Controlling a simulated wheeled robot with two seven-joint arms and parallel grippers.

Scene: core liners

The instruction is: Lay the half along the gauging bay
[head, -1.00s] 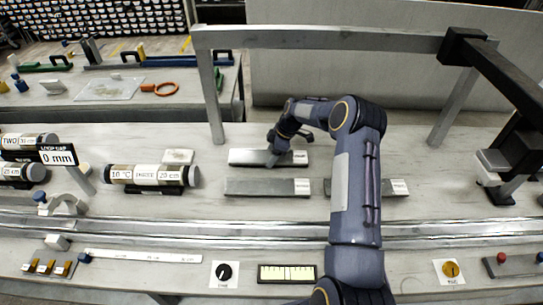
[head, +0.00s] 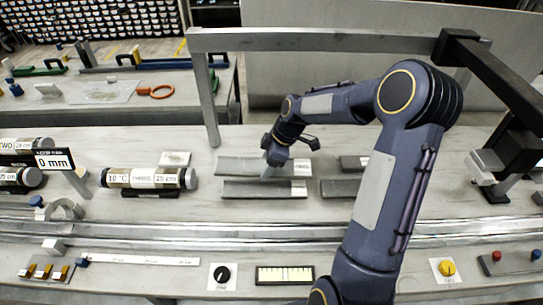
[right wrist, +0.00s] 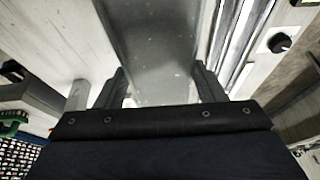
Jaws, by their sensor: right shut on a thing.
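A grey half (head: 235,166) with a white label at its right end is held in my right gripper (head: 272,158), a little above the worktop. In the right wrist view the half (right wrist: 160,40) runs between the two fingers of the right gripper (right wrist: 161,80), its grey face filling the gap. Another grey half (head: 250,189) lies just in front of it. More halves lie to the right, one at the back (head: 352,162) and one nearer (head: 340,188), both partly hidden by my arm. I cannot tell which place is the gauging bay. My left gripper is not in view.
A 0 mm display (head: 55,160) and a labelled core tube (head: 150,178) stand to the left. Metal rails (head: 200,232) cross the worktop in front. A grey overhead beam (head: 310,40) and a black arm fixture (head: 510,150) frame the right side.

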